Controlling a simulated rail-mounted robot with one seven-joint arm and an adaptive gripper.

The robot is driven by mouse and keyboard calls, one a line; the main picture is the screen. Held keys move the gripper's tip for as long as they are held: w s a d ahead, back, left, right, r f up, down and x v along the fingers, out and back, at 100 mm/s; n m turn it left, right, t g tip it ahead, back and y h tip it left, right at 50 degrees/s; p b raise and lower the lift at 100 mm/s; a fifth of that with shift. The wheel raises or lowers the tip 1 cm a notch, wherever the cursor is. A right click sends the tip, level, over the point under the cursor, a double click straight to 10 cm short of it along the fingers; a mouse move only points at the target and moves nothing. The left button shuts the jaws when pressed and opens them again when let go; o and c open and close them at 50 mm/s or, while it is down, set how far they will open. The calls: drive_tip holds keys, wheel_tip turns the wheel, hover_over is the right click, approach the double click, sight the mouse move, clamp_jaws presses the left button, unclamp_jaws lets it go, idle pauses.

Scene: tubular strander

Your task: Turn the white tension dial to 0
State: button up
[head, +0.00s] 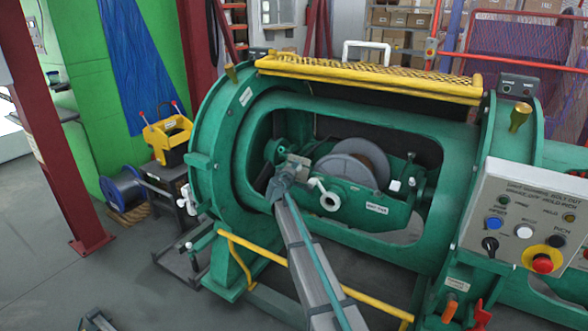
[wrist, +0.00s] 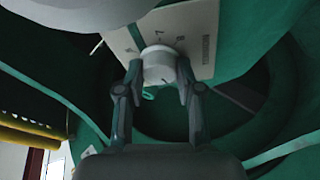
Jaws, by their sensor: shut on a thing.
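The white tension dial (wrist: 158,64) shows in the wrist view, in front of a pale scale plate (wrist: 198,38) with dark marks around it. My gripper (wrist: 159,82) has one finger on each side of the dial and is shut on it. The few marks I see look like numerals, but which one the dial points to cannot be told. In the head view my gripper (head: 287,172) reaches into the opening of the green strander (head: 235,190), beside a grey reel (head: 345,168). The dial is not clearly visible there.
A white crank-like handle (head: 325,197) sits just right of my gripper. The green frame surrounds the opening. A yellow guard (head: 370,80) lies above, a yellow rail (head: 310,278) runs below, and a control panel (head: 525,215) stands at right.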

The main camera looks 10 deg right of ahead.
drive_tip(key=o, duration=1.2)
drive_tip(key=shift+c, duration=0.2)
drive_tip(key=v, duration=1.2)
drive_tip(key=shift+d, duration=0.1)
